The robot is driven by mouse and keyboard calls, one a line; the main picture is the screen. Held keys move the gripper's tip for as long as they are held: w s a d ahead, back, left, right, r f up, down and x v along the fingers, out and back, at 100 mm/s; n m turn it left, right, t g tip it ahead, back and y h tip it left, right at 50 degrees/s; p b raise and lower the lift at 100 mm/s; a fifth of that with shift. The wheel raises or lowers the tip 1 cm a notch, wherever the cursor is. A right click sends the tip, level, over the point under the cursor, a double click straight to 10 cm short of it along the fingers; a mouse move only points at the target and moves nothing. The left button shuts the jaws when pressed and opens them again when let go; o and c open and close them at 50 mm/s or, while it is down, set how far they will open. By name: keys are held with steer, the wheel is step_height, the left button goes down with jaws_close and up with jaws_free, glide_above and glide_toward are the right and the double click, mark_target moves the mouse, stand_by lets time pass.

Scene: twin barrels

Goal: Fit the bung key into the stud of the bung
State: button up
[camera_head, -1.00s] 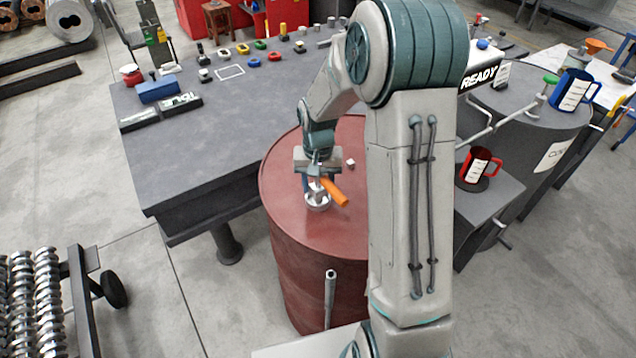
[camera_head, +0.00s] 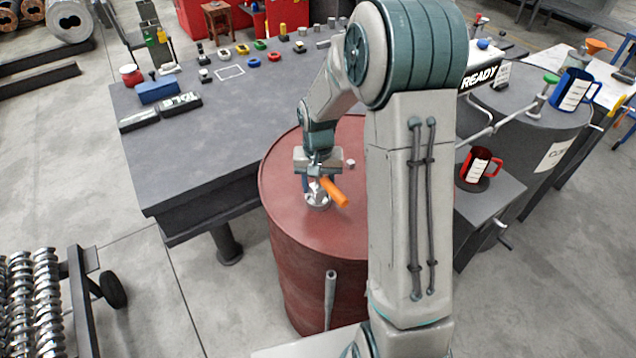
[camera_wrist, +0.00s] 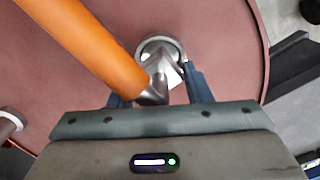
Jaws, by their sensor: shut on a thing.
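The bung key has an orange handle (camera_head: 335,191) and a grey metal head (camera_wrist: 158,78). My gripper (camera_head: 314,190) is shut on the key's metal part, just above the red barrel's top (camera_head: 288,172). In the wrist view the handle (camera_wrist: 85,45) runs to the upper left, and my gripper's fingers (camera_wrist: 156,90) stand on both sides of the metal head. The bung (camera_head: 318,203) shows as a light ring directly under the key; in the wrist view its ring (camera_wrist: 160,45) is partly covered by the head. The stud is hidden, so I cannot tell whether the key is seated on it.
A grey table (camera_head: 190,135) with several small items stands to the left. A dark barrel (camera_head: 540,115) and a red mug (camera_head: 478,166) on a side shelf stand to the right.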

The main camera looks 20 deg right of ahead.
steer(key=shift+f+b, duration=0.75)
steer(key=shift+f, duration=0.25)
steer(key=o, duration=1.2)
steer(key=shift+o, duration=0.2)
steer(key=shift+r, duration=0.1)
steer(key=r, duration=0.7)
steer(key=r+b, duration=0.1)
steer(key=r, duration=0.5)
steer(key=shift+w+r, duration=0.2)
steer(key=shift+r, duration=0.2)
steer(key=s+r+n+t, duration=0.2)
steer(key=s+n+t, duration=0.1)
steer(key=s, duration=1.8)
steer(key=shift+s+t, duration=0.3)
steer(key=shift+s, duration=0.05)
